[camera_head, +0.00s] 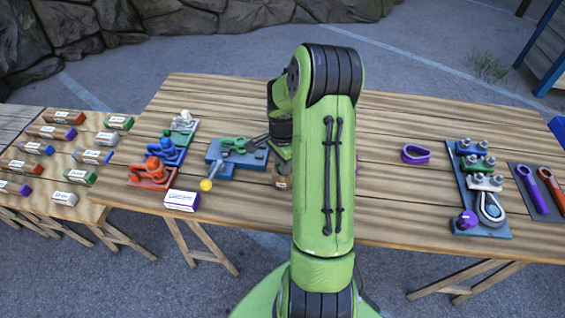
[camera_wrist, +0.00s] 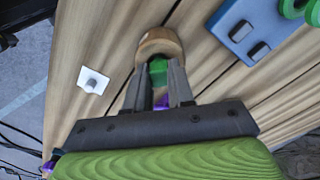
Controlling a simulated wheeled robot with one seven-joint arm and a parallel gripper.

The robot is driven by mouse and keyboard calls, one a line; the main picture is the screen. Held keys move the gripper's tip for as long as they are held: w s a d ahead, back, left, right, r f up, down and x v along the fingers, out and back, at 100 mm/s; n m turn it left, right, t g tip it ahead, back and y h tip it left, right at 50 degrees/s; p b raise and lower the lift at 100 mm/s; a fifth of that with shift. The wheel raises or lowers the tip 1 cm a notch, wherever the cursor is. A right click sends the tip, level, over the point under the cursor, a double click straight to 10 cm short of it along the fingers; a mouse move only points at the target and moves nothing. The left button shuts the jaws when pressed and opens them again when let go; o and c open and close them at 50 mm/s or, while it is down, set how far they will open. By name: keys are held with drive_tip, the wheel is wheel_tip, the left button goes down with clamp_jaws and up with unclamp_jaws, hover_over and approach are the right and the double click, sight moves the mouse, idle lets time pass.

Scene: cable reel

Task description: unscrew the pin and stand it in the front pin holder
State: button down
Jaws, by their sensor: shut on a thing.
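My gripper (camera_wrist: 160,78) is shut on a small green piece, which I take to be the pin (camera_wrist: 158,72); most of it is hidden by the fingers. A rounded brown wooden piece (camera_wrist: 158,40), perhaps a pin holder, shows at the fingertips; I cannot tell whether the pin touches it. In the head view my arm hides much of my gripper. The green shackle (camera_head: 234,143) is on the blue fixture (camera_head: 217,148), left of my gripper. This fixture also shows at upper right in the wrist view (camera_wrist: 240,32), apart from my fingers.
Orange (camera_head: 152,174) and blue (camera_head: 167,151) clamp-like fixtures and a purple-white box (camera_head: 181,200) stand at left. Several small blocks lie on the left side table (camera_head: 60,160).

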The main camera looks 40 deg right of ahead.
drive_tip(key=c, duration=0.9)
unclamp_jaws()
wheel_tip(320, 180, up, 16)
drive_tip(key=p, duration=0.2)
drive_tip(key=shift+f, duration=0.15)
